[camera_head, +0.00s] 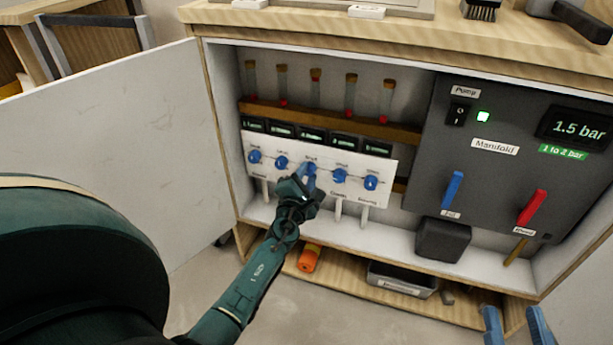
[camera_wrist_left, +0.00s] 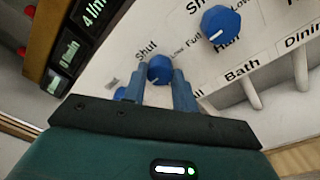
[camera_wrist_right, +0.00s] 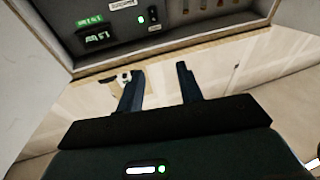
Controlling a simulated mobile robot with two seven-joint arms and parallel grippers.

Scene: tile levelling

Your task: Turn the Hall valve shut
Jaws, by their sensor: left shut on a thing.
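A white panel (camera_head: 264,176) in the open cabinet carries a row of blue knobs. My left gripper (camera_head: 308,178) is at the third knob from the left. In the left wrist view my left gripper (camera_wrist_left: 160,84) is shut on that blue knob (camera_wrist_left: 160,68), with a finger on each side. "Shut", "Low" and "Full" are printed around it. A label ending in "ll" is partly hidden beside the right finger, so I cannot fully read its name. My right gripper (camera_head: 515,325) is open and empty at the lower right; it also shows in the right wrist view (camera_wrist_right: 158,82).
Neighbouring knobs (camera_head: 340,175) sit close on both sides. Tubes with red floats (camera_head: 316,90) and small displays (camera_head: 312,136) are above. The grey manifold board (camera_head: 490,110) has blue (camera_head: 453,190) and red levers (camera_head: 532,207) and reads 1.5 bar. A white door (camera_head: 110,130) stands open left.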

